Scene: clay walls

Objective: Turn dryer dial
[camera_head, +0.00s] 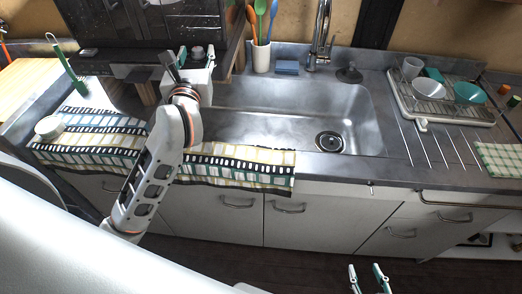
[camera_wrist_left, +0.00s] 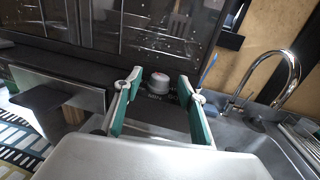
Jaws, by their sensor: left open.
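The dryer dial (camera_wrist_left: 160,84) is a small pale round knob on the front of the dark appliance, with markings below it. It shows in the left wrist view between the two fingers of my open left gripper (camera_wrist_left: 159,79), with gaps on both sides. In the head view the dial (camera_head: 197,51) sits at my left gripper (camera_head: 189,60), partly crowded by the fingers. I cannot tell how deep the fingers reach around it. My right gripper (camera_head: 369,279) shows at the bottom edge, fingers apart and empty, far from the dial.
The dark appliance (camera_head: 130,25) stands at the back left of the counter. A steel sink (camera_head: 290,110) with a tall faucet (camera_head: 320,35) is to its right, beside a utensil cup (camera_head: 261,56). A patterned towel (camera_head: 240,165) and a dish rack (camera_head: 440,105) lie on the counter.

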